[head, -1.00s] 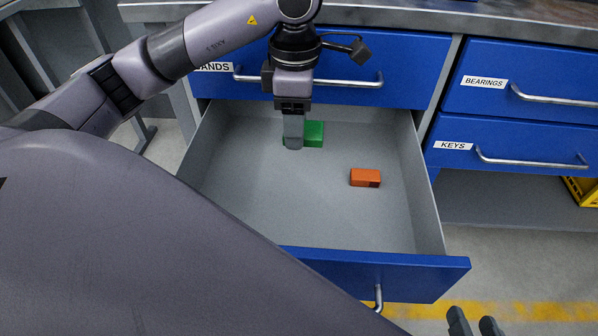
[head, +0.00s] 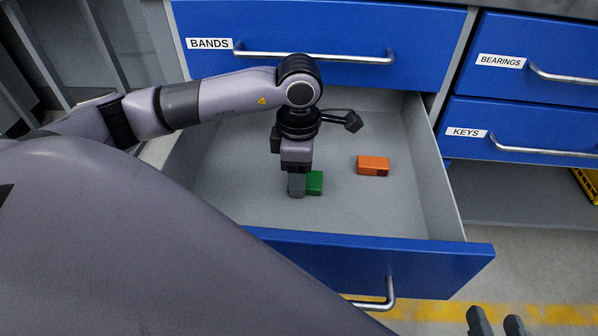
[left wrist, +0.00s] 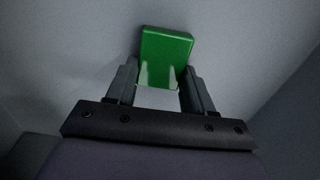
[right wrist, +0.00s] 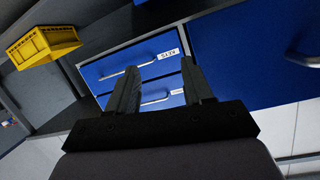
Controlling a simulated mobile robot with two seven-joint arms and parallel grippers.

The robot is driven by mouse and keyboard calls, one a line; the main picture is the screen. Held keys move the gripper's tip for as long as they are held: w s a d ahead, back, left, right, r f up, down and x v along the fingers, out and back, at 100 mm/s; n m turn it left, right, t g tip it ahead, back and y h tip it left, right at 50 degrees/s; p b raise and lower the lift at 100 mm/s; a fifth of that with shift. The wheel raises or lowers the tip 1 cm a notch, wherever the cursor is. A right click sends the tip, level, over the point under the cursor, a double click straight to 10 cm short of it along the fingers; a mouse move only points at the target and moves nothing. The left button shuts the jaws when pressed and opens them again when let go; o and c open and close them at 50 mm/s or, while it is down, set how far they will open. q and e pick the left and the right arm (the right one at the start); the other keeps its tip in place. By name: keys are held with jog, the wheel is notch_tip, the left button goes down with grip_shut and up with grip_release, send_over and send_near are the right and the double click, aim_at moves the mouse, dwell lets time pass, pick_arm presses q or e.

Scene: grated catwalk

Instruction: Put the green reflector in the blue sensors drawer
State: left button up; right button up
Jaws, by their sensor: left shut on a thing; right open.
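The green reflector (head: 315,183) is a small green block inside the open blue drawer (head: 372,262), whose grey interior is visible. My left gripper (head: 297,190) points down into the drawer and is shut on the reflector. In the left wrist view the reflector (left wrist: 166,58) sits between the two fingers (left wrist: 160,92). I cannot tell whether it touches the drawer floor. The open drawer's own label is not visible. My right gripper (head: 495,322) is at the bottom right of the head view, open and empty; its spread fingers (right wrist: 158,85) also show in the right wrist view.
An orange block (head: 373,166) lies in the same drawer, right of the reflector. Closed drawers labelled BANDS (head: 315,36), BEARINGS (head: 545,68) and KEYS (head: 540,132) surround it. A yellow crate (right wrist: 42,46) stands on the shelf below. The drawer's right part has free floor.

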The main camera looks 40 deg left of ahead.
pick_arm(q)
jog(key=o, duration=1.1)
jog(key=shift+r, duration=0.1)
jog(key=shift+r+p, duration=2.3)
jog(key=shift+r, duration=3.75)
pick_arm(e)
jog(key=shift+w+a+r+m+g, duration=0.1)
jog(key=shift+a+r+m+g, duration=0.1)
jog(key=shift+a+g, duration=0.2)
jog(key=shift+w+a+r+m+g, duration=0.1)
jog(key=shift+a+m+g, duration=0.15)
jog(key=shift+g, duration=0.15)
jog(key=shift+s, duration=0.1)
